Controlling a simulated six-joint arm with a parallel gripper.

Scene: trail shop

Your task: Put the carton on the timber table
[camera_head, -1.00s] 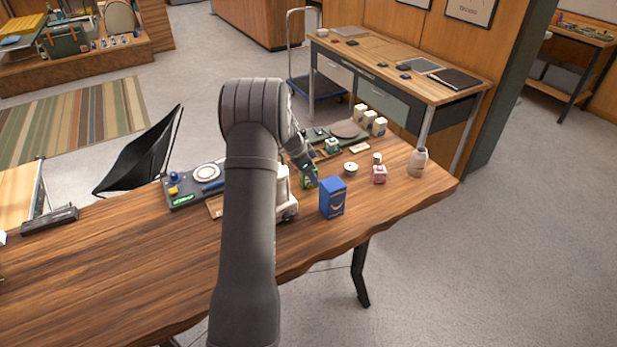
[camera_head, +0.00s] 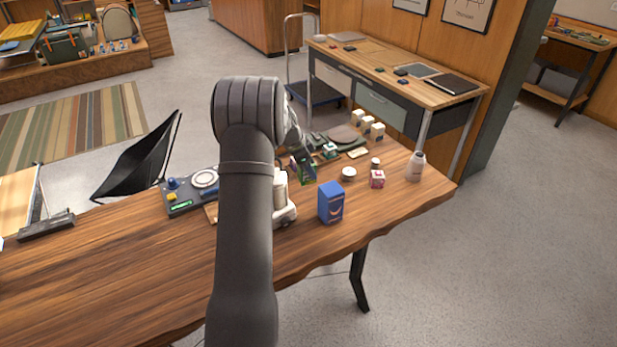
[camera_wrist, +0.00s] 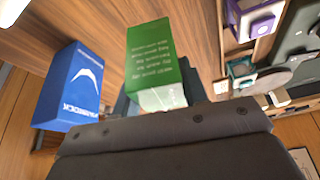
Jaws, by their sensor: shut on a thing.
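The green carton (camera_wrist: 155,62) with pale lettering is in my gripper in the wrist view, sticking out beyond the jaws. In the head view the green carton (camera_head: 308,177) shows small beside my gripper (camera_head: 301,163), partly hidden by it. My gripper is shut on the carton. The timber table (camera_head: 130,262) with a wavy edge fills the foreground, and the carton shows over its right part. I cannot tell whether the carton touches the tabletop. My arm hides part of the table's middle.
A blue box (camera_head: 331,202) stands close to the carton; it also shows in the wrist view (camera_wrist: 70,88). A white jar (camera_head: 348,174), a pink-and-white box (camera_head: 377,179) and a bottle (camera_head: 415,167) stand to the right. A control panel (camera_head: 190,192) lies left. The table's left part is mostly bare.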

